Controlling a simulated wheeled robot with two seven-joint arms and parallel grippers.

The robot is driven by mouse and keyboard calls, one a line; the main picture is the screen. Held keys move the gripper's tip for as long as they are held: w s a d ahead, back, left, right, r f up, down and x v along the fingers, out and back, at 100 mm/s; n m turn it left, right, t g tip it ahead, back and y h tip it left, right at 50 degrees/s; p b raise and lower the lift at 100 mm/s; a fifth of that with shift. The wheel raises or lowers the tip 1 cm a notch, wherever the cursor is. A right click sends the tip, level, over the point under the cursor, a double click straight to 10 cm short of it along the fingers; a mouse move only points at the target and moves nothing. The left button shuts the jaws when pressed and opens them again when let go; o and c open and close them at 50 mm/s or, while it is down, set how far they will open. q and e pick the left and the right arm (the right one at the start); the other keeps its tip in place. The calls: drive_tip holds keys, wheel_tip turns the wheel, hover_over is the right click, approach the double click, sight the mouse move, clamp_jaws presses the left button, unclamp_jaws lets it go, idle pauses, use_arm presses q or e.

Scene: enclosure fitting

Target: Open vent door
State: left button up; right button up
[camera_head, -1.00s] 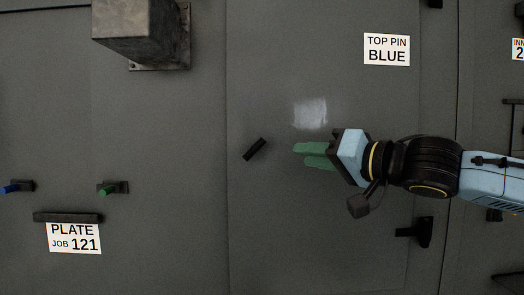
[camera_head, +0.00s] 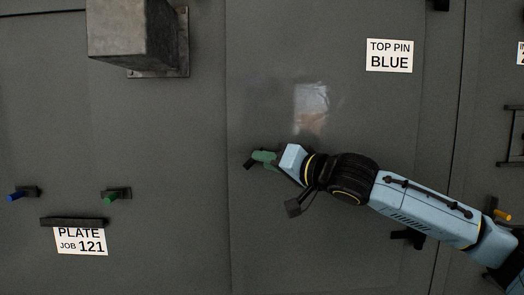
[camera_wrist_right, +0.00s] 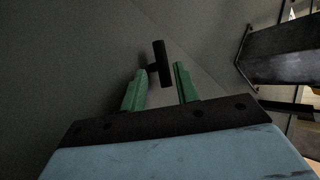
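The vent door appears to be the grey panel (camera_head: 275,240) in the middle of the head view, with a short black bar handle (camera_head: 248,164) near its left side. My right gripper (camera_head: 257,160) is at this handle, its green fingers hiding part of it. In the right wrist view, the handle (camera_wrist_right: 161,63) stands between and slightly beyond the two green fingertips (camera_wrist_right: 160,70). The fingers are apart, with a clear gap on the right; the left finger is close to the handle, and contact cannot be told. The panel looks closed. My left gripper is out of view.
A grey box (camera_head: 131,32) sticks out at the upper left. A blue peg (camera_head: 16,196) and a green peg (camera_head: 110,196) sit in holders at the left, near a "PLATE JOB 121" label (camera_head: 81,241). A "TOP PIN BLUE" label (camera_head: 389,55) is at upper right. An orange peg (camera_head: 502,215) shows far right.

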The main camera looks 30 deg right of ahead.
drive_tip(key=shift+p+x, duration=0.3)
drive_tip(key=shift+x, duration=0.8)
clamp_jaws()
